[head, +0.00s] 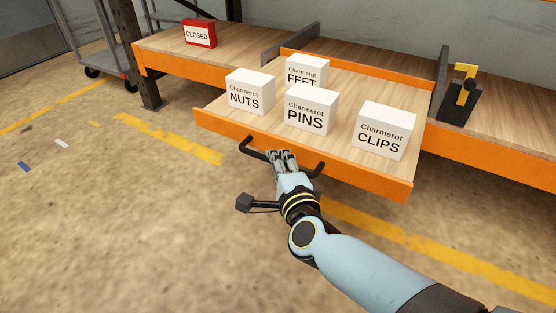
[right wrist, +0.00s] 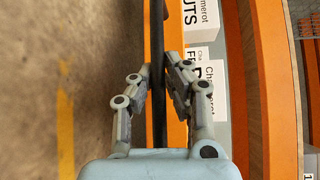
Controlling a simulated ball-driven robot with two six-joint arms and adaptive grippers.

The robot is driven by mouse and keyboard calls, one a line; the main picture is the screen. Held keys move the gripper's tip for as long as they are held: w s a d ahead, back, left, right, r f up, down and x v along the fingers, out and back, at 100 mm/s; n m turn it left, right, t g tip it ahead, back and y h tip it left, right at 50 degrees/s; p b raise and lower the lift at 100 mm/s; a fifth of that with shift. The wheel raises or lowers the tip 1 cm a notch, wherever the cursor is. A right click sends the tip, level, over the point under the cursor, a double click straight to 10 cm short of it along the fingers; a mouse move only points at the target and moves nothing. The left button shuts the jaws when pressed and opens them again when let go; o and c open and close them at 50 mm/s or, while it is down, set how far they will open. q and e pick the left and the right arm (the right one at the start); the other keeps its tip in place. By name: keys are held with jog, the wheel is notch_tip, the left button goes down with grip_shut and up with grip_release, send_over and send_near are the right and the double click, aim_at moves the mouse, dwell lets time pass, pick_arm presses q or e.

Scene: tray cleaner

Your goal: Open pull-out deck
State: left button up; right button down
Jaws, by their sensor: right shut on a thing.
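The pull-out deck (head: 345,76) has a wood top and an orange front edge, and it stands out past the front of the shelf. A black bar handle (head: 256,152) runs along its front. My right gripper (head: 283,156) is at the middle of this handle, shut on it. In the right wrist view the handle (right wrist: 157,40) runs between the two fingers of the gripper (right wrist: 160,88). Part of the handle is hidden behind the fingers in the head view. My left gripper is not in view.
White boxes marked NUTS (head: 248,92), FEET (head: 307,72), PINS (head: 310,112) and CLIPS (head: 384,131) stand on the deck. A red CLOSED box (head: 199,33) is on the shelf at left. A black and yellow device (head: 462,93) stands right.

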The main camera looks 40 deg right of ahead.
jog(key=shift+s+f, duration=0.2)
jog(key=shift+f, duration=0.15)
jog(key=c, duration=1.3)
grip_release()
jog(key=shift+w, duration=0.1)
jog(key=shift+c, duration=0.2)
jog(key=shift+r, duration=0.15)
jog(key=v, duration=0.7)
jog(key=shift+s, duration=0.25)
